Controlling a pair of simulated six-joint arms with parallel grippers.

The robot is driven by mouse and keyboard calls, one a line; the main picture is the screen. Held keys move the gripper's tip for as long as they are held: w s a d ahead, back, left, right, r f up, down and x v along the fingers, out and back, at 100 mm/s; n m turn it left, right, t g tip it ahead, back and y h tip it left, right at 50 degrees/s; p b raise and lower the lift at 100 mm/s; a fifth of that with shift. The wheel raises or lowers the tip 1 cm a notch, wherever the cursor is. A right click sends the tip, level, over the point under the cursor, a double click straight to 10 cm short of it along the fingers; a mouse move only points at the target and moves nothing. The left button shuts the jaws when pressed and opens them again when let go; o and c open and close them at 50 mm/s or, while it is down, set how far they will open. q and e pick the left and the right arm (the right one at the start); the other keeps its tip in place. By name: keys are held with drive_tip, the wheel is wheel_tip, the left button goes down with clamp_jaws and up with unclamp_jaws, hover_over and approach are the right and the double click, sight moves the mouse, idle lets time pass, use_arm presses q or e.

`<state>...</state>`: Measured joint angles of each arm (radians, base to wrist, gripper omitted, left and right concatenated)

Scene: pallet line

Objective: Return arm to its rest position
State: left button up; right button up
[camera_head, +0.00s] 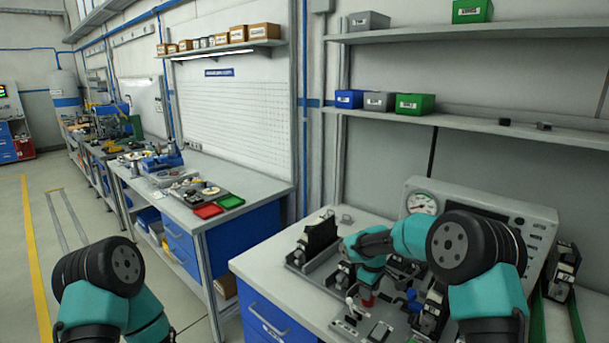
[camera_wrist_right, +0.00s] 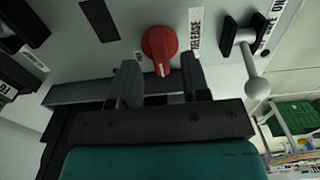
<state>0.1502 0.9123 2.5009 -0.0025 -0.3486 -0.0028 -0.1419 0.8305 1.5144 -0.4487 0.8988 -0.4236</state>
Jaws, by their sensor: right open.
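My right arm reaches over the bench fixture in the head view, with its right gripper (camera_head: 366,286) pointing down close to a red knob (camera_head: 368,299). In the right wrist view the gripper (camera_wrist_right: 160,82) is open, its two fingers apart and nothing held between them. The red knob (camera_wrist_right: 160,45) shows just beyond the fingertips, beside a "RELEASE" label; whether a finger touches it I cannot tell. My left arm shows only as links at the lower left of the head view, and its gripper is out of frame.
A white-balled lever (camera_wrist_right: 256,86) stands right of the knob in the wrist view. A grey gauge panel (camera_head: 474,217) stands behind the fixture. Dark blocks and clamps crowd the fixture plate (camera_head: 326,272). A shelf (camera_head: 470,122) with bins hangs above. The floor at left is open.

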drive_tip(key=shift+f, duration=0.25)
wheel_tip(320, 180, up, 16)
wheel_tip(320, 180, down, 18)
drive_tip(key=shift+r, duration=0.1)
drive_tip(key=m, duration=0.4)
drive_tip(key=shift+r+m, duration=0.1)
drive_tip(key=shift+m, duration=2.5)
